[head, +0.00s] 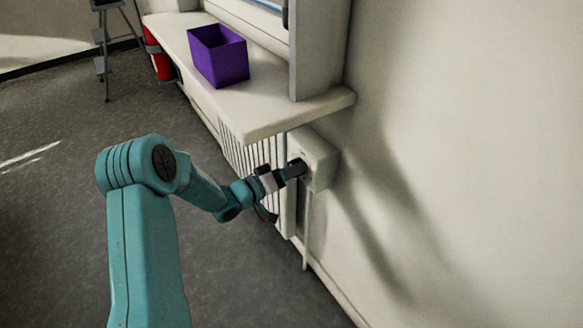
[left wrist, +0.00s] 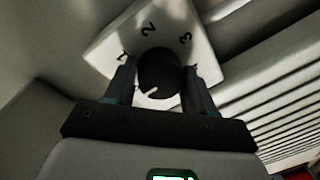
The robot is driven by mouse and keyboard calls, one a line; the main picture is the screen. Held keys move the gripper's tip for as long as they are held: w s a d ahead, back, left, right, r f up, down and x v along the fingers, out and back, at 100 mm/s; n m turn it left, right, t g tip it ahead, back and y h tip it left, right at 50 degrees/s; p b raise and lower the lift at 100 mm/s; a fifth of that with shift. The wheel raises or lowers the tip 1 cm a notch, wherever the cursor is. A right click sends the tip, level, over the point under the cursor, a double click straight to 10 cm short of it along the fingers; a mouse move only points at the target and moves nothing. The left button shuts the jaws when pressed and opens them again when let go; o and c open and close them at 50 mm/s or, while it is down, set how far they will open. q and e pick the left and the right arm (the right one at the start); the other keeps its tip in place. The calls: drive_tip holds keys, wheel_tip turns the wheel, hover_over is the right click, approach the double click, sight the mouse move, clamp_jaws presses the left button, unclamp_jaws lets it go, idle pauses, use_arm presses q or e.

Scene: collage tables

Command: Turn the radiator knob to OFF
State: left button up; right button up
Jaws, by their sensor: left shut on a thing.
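The radiator knob (left wrist: 158,75) is dark and round with a pale pointer mark. It sits on a pale dial plate (left wrist: 112,42) with the numbers 1, 2 and 3 visible; the rest of the plate is hidden, and I see no OFF mark. The pointer aims to the lower left in the left wrist view. My left gripper (left wrist: 158,88) has one finger on each side of the knob and is shut on it. In the head view the left gripper (head: 297,168) reaches the plate (head: 322,160) and covers the knob. My right gripper is not in view.
The white radiator (head: 255,155) stands under a window sill (head: 265,115), which overhangs close above my left gripper. A purple box (head: 218,55) stands on the sill. A thin pipe (head: 307,230) runs down below the plate. The grey floor at left is open.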

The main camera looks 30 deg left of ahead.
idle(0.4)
use_arm(q)
drive_tip(key=o, duration=0.8)
drive_tip(key=shift+c, duration=0.2)
drive_tip(key=shift+s, duration=0.1)
drive_tip(key=p+v, duration=0.2)
drive_tip(key=v, duration=1.4)
drive_tip(key=shift+p, duration=0.3)
